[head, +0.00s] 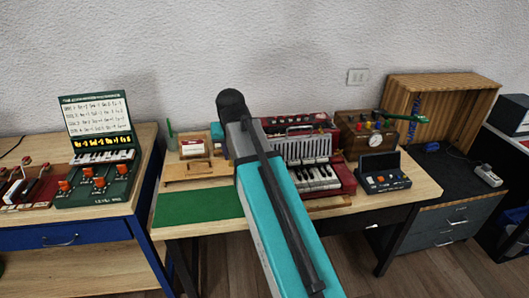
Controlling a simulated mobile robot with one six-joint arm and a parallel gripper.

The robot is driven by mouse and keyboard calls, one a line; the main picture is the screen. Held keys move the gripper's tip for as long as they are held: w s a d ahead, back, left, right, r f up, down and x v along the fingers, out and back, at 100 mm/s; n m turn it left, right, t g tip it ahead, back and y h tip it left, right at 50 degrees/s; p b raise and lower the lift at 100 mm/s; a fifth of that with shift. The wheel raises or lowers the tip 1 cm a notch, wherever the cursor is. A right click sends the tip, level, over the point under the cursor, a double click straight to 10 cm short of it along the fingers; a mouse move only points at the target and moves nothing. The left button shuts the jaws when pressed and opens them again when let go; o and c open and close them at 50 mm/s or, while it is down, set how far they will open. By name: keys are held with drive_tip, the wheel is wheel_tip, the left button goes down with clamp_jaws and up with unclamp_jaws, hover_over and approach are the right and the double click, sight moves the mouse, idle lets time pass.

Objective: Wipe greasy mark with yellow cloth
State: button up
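I cannot pick out a yellow cloth in the head view. I cannot make out a greasy mark on any surface either. My teal and grey arm rises from the bottom centre across the middle table (233,224) and hides part of its top. My gripper does not show. A red piano-like keyboard instrument (340,178) with white keys stands right of my arm. A green mat (197,210) lies flat and bare at the table's front left.
A wooden board (198,173) and a white card box (193,148) stand behind the mat. A wooden box with knobs (368,132) and a dark device with orange buttons (383,175) stand right. A green keyboard unit (98,182) sits on the left desk.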

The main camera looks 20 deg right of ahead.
drive_tip(key=s+a+r+n+y, duration=0.1)
drive_tip(key=a+n, duration=0.2)
drive_tip(key=a, duration=0.4)
drive_tip(key=shift+a+n, duration=0.4)
drive_tip(key=shift+s, duration=0.1)
drive_tip(key=shift+a, duration=0.15)
